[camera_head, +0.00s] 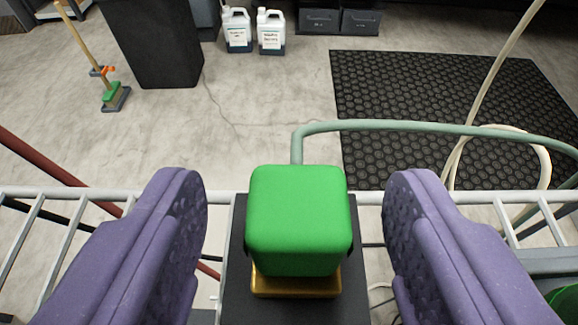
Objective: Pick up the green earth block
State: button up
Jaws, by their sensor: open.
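The green block (299,218) is a bright green cube with rounded edges. It sits on a small gold base (297,280) on a dark, narrow stand (240,290) at the lower middle of the view. My gripper (295,225) is open, with one purple finger to the left of the block and one to the right. Clear gaps show between the block and both fingers, so neither touches it. The lower side of the block is partly out of sight.
A pale metal rail (220,196) runs across behind the stand. A green hose (400,125) arches just beyond the block. A black rubber mat (400,85), two white jugs (271,30) and a dark bin (155,45) are on the floor farther off.

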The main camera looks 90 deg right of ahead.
jog(key=shift+d, duration=0.15)
jog(key=c, duration=1)
jog(key=shift+r, duration=0.1)
